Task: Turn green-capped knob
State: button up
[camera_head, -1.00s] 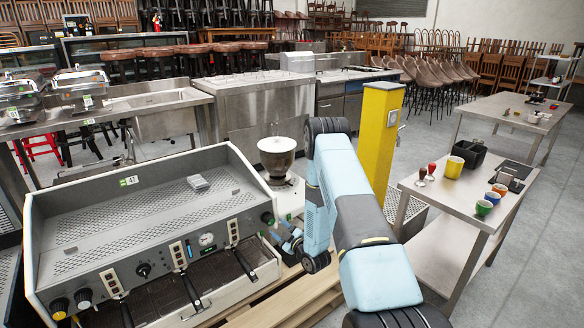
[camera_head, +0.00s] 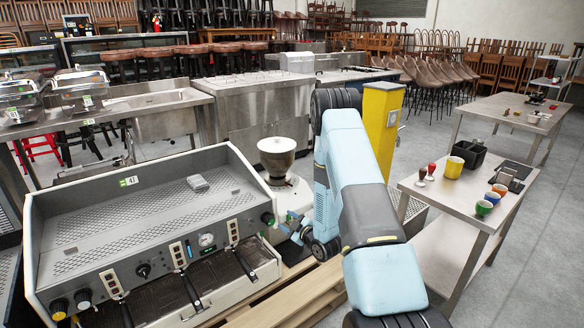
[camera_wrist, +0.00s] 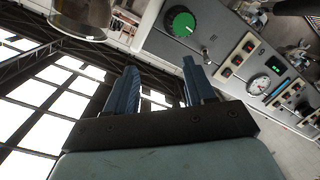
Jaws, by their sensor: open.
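The green-capped knob (camera_head: 268,218) is at the right end of the espresso machine's front panel (camera_head: 165,262). In the wrist view the knob (camera_wrist: 182,22) shows its round green cap and dark rim, beyond and slightly above my right fingertip. My gripper (camera_wrist: 160,80) is open, with two blue fingers apart and nothing between them. The fingers are apart from the knob. In the head view my gripper (camera_head: 298,228) is partly hidden by my arm, just right of the machine's right end.
A coffee grinder (camera_head: 278,158) stands behind, close to my arm. A yellow post (camera_head: 379,140) rises right of the arm. Other black knobs (camera_head: 143,270) sit along the panel. A steel table (camera_head: 425,188) with cups stands at the right.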

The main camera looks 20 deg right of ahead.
notch_tip(320, 180, up, 24)
jog(key=s+d+m+g+h, duration=0.1)
jog(key=m+g+h, duration=0.2)
jog(key=m+h, duration=0.1)
jog(key=shift+s+r+g+h, duration=0.15)
jog(key=shift+s+g+h, duration=0.2)
jog(key=shift+g+h, duration=0.05)
dwell(0.7)
dwell(0.3)
jog(key=s+a+r+m+g+h, duration=0.1)
jog(key=s+r+m+g+h, duration=0.2)
jog(key=s+r, duration=1.05)
jog(key=s+a+r+m+g+y, duration=0.1)
jog(key=s+a+r+m, duration=0.1)
jog(key=s, duration=1)
jog(key=s+a+r+m+g+y, duration=0.1)
jog(key=s+a+r+m+g, duration=0.1)
jog(key=s, duration=1.1)
jog(key=shift+a+r+m, duration=0.25)
jog(key=shift+a+m, duration=0.05)
jog(key=shift+a, duration=0.1)
